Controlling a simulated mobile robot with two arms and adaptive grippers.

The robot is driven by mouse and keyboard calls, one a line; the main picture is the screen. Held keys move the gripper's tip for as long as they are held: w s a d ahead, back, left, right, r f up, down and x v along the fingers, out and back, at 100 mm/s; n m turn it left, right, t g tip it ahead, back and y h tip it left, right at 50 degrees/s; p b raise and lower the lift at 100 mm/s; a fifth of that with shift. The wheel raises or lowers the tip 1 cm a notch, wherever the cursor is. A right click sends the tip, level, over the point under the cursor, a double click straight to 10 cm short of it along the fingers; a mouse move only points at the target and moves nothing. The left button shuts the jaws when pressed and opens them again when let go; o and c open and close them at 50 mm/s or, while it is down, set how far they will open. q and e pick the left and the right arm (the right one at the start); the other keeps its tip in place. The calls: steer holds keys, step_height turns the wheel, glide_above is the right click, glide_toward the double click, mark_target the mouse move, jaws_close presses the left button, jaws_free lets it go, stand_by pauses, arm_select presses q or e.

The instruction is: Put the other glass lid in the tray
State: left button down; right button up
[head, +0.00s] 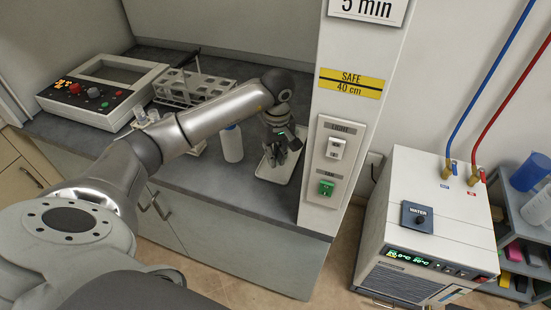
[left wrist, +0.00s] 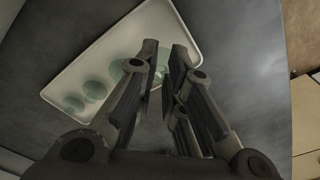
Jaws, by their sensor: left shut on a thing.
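The white tray (head: 268,174) lies on the dark bench beside the white pillar. It also shows in the left wrist view (left wrist: 92,62), with several round, pale green glass pieces (left wrist: 95,91) in it. My left gripper (head: 284,154) is over the tray, pointing down. In the left wrist view its fingers (left wrist: 164,58) are close together, shut on a small, clear greenish piece, seemingly the glass lid (left wrist: 159,70). The fingers hide most of it, and I cannot tell whether it touches the tray. My right gripper is not in view.
A white bottle (head: 231,144) stands just left of the tray. A grey rack (head: 190,87) and a control box with knobs (head: 100,92) stand further back left. The pillar (head: 318,205) with switches closes off the right side. The bench front edge is near.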

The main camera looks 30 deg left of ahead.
arm_select(q)
step_height(320, 180, down, 3)
steer(key=shift+w+f+p, duration=0.1)
steer(key=shift+f+p, duration=0.05)
steer(key=shift+p, duration=0.3)
steer(key=shift+f+b, duration=0.25)
steer(key=shift+b, duration=0.05)
steer(key=c, duration=1.5)
jaws_free()
steer(key=shift+r, duration=0.1)
